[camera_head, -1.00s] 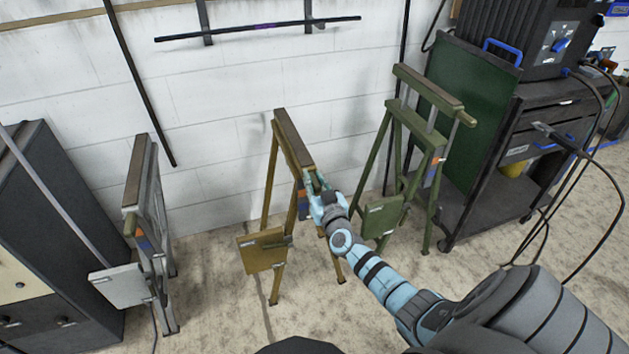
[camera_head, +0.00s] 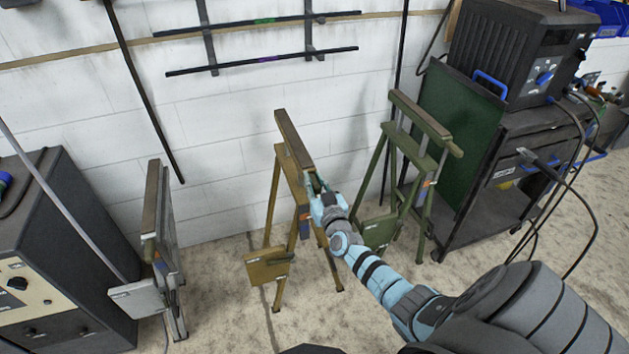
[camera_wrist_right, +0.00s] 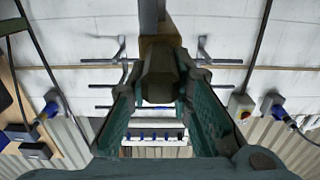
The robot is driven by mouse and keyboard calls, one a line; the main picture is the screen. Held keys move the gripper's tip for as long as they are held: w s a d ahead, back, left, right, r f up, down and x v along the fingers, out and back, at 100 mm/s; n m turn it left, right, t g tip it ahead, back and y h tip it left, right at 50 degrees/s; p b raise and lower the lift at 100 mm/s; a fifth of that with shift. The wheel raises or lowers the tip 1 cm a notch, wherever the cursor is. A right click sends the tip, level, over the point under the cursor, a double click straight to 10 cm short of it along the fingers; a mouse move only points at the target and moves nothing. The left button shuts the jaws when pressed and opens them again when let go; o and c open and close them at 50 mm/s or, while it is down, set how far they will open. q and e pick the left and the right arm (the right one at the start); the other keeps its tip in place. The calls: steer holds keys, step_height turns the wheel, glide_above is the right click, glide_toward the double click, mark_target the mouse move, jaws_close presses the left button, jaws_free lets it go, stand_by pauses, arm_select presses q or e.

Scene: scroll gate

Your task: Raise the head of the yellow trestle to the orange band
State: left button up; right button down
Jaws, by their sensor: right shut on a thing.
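The yellow trestle (camera_head: 278,268) stands in the middle of the head view, by the white wall. Its head (camera_head: 294,137), a brown-topped beam, sits a little above the lower crossbeam, with a narrow gap. An orange band (camera_head: 304,216) shows on the trestle below the head, with blue under it. My right gripper (camera_head: 315,184) is at the near end of the head, shut on it. In the right wrist view, the fingers (camera_wrist_right: 160,102) flank the dark end of the head (camera_wrist_right: 159,76). The grip hides part of the near end. My left gripper is out of view.
A green trestle (camera_head: 420,212) with its head up stands close to the right of my right gripper. A grey trestle (camera_head: 165,285) stands at the left. A dark cabinet (camera_head: 70,240) is further left and a cart (camera_head: 500,195) is at right. Bare floor lies in front.

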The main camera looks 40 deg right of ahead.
steer(key=shift+w+r, duration=0.1)
steer(key=shift+r, duration=0.25)
steer(key=c, duration=1.4)
jaws_free()
steer(key=shift+f, duration=0.1)
steer(key=shift+c, duration=0.2)
steer(key=shift+f, duration=0.1)
steer(key=v, duration=1.2)
